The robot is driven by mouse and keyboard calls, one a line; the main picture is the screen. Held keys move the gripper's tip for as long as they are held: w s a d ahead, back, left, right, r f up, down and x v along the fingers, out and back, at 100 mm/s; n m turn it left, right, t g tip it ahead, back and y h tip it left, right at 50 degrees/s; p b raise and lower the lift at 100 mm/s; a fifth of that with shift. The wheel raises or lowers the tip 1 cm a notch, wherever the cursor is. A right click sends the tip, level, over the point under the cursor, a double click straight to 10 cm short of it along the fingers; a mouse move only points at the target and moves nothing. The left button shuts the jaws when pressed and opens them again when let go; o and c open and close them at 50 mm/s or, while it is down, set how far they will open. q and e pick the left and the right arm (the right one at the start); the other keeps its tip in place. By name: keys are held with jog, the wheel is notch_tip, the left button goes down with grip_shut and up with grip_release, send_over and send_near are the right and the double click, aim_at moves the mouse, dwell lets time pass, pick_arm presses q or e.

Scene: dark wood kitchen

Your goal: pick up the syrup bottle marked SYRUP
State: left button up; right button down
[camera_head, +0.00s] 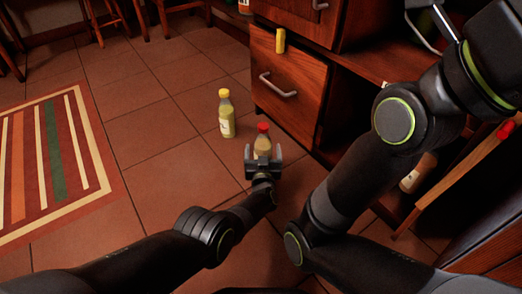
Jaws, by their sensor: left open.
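Two bottles stand upright on the tiled floor. One has a yellow cap, a pale yellowish body and a white label (227,117). The other has a red cap and a brownish body (262,141), and stands a little nearer and to the right. I cannot read the word SYRUP on either. My left gripper (263,162) is open, right at the red-capped bottle on its near side. It hides the bottle's lower part, and I cannot tell whether the fingers touch it.
A wooden drawer cabinet (290,92) with a metal handle stands just behind and right of the bottles. Another bottle (417,174) lies tilted in the open lower cabinet at right. A striped rug (50,165) lies at left. The floor between rug and bottles is clear.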

pick_arm(q)
jog(key=shift+s, duration=0.1)
jog(key=c, duration=1.2)
jog(key=shift+r, duration=0.1)
jog(key=shift+c, duration=0.9)
jog(key=shift+r, duration=0.1)
